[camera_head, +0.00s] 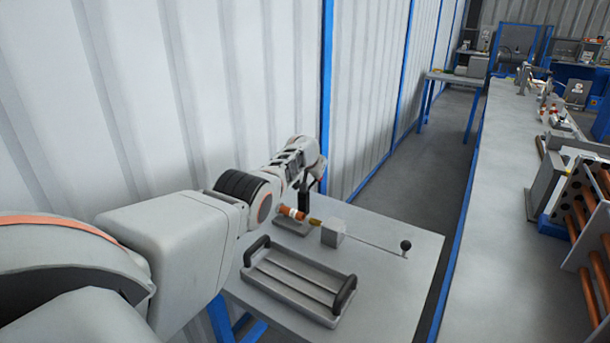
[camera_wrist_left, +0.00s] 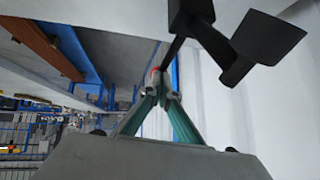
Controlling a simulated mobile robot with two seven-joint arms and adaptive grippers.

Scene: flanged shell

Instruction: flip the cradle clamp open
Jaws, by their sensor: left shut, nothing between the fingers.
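The flanged shell (camera_head: 292,212), with orange and white bands and a brass-coloured tip, lies on a grey cradle base (camera_head: 291,227) on the small table. A black upright part (camera_head: 304,194), which looks like the cradle clamp, stands at its far side, partly behind my left arm. In the left wrist view a large black bracket-shaped part (camera_wrist_left: 240,45), probably the clamp, is close beyond the fingers at upper right. My left gripper (camera_wrist_left: 163,84) is shut and empty, its teal-sided fingers converging just below it. Contact cannot be told. In the head view the fingers are hard to make out.
A grey tray (camera_head: 297,282) with black handles sits at the table's front. A grey block (camera_head: 333,233) with a thin rod ending in a black ball (camera_head: 405,245) stands right of the cradle. A corrugated wall (camera_head: 230,90) rises behind. A long workbench (camera_head: 515,200) runs along the right.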

